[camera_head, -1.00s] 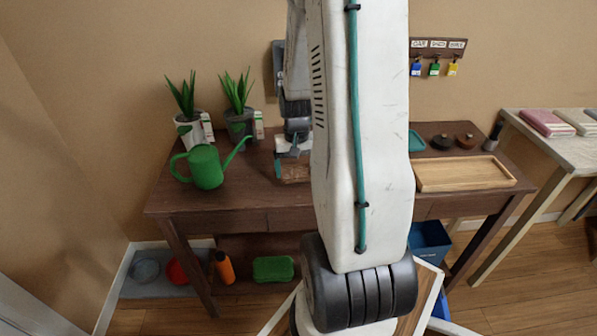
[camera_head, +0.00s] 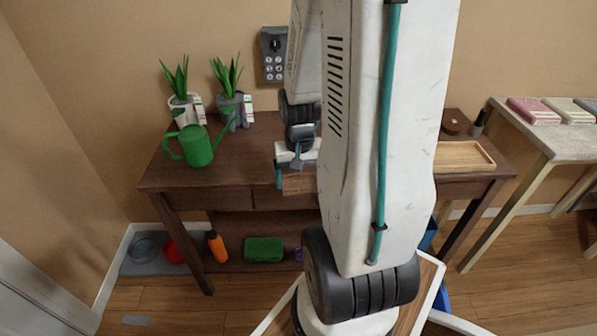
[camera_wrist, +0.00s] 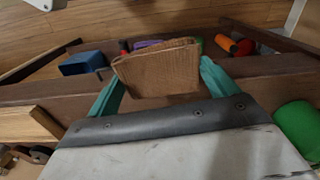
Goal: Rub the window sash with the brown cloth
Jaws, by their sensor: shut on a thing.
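The brown cloth (camera_wrist: 155,70) is a flat, folded-looking piece between the teal fingers of my gripper (camera_wrist: 160,82) in the wrist view. My gripper is shut on it. In the head view the cloth (camera_head: 298,184) hangs below my gripper (camera_head: 295,172) at the front edge of the dark table, partly hidden by my arm. I cannot make out a window sash for certain in either view.
The dark table (camera_head: 240,160) holds a green watering can (camera_head: 195,147), two potted plants and a wooden tray (camera_head: 463,157). Its lower shelf holds an orange bottle (camera_head: 217,246) and a green block (camera_head: 263,249). A light table (camera_head: 545,142) stands at the right.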

